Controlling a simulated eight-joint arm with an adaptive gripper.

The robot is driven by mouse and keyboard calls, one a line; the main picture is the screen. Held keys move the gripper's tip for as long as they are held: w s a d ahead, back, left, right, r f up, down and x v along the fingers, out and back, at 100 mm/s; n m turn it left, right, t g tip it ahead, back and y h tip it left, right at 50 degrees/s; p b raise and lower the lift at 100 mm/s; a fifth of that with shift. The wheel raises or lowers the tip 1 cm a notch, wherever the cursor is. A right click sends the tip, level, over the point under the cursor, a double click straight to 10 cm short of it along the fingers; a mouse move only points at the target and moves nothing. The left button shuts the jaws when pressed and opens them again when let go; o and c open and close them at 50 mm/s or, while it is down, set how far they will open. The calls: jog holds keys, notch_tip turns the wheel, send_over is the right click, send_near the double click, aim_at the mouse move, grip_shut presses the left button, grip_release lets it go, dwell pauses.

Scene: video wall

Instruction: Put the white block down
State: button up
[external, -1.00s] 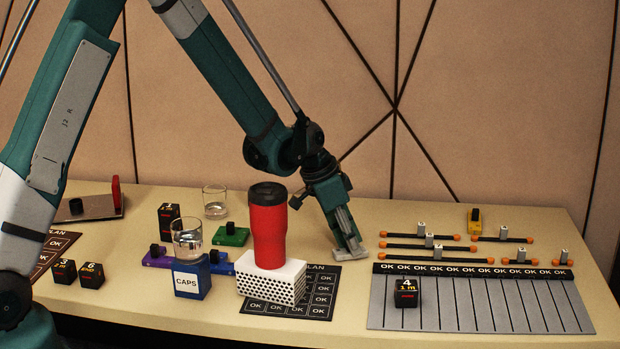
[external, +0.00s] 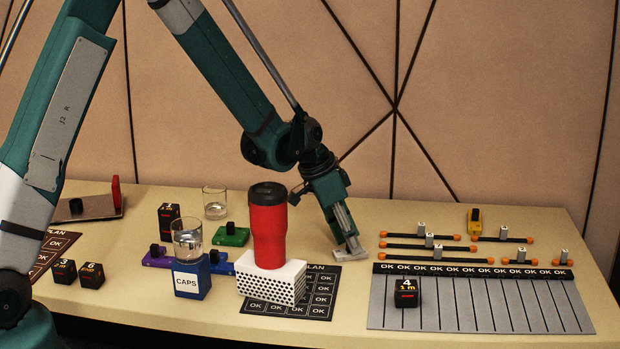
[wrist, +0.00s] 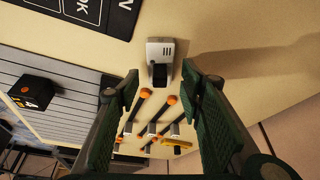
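A small white block (wrist: 160,49) with dark marks and a black part lies on the tabletop in the wrist view. My gripper (wrist: 162,77) is open, with one finger on each side of the block and visible gaps between. In the external view my gripper (external: 348,246) points down, low over the table, right of the red tumbler. The block is small and mostly obscured at the fingertips there. A larger white perforated block (external: 271,284) stands under the red tumbler (external: 268,228).
Black rails with orange ends and small white sliders (external: 429,240) lie to the right. A grey lined board (external: 470,310) carries a black cube (external: 406,292). A glass (external: 187,236) stands on the blue CAPS block (external: 192,279). Bare table lies behind my gripper.

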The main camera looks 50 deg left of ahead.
jog(key=p+v, duration=0.2)
jog(key=v, duration=0.8)
jog(key=shift+s+r, duration=0.2)
jog(key=shift+r, duration=0.15)
jog(key=shift+a, duration=0.1)
dwell(0.4)
jog(key=s+d+r+n+t+y, duration=0.1)
jog(key=s+d+r, duration=0.3)
jog(key=s+r, duration=0.45)
jog(key=s+d+r+n, duration=0.1)
jog(key=s+d+r, duration=0.4)
jog(key=s+r, duration=0.35)
jog(key=s+d+r+n+t, duration=0.1)
jog(key=s+d, duration=0.1)
jog(key=s, duration=0.9)
jog(key=s+d+r+n+t, duration=0.1)
jog(key=s+d, duration=0.2)
jog(key=s, duration=0.9)
jog(key=shift+n+y, duration=0.3)
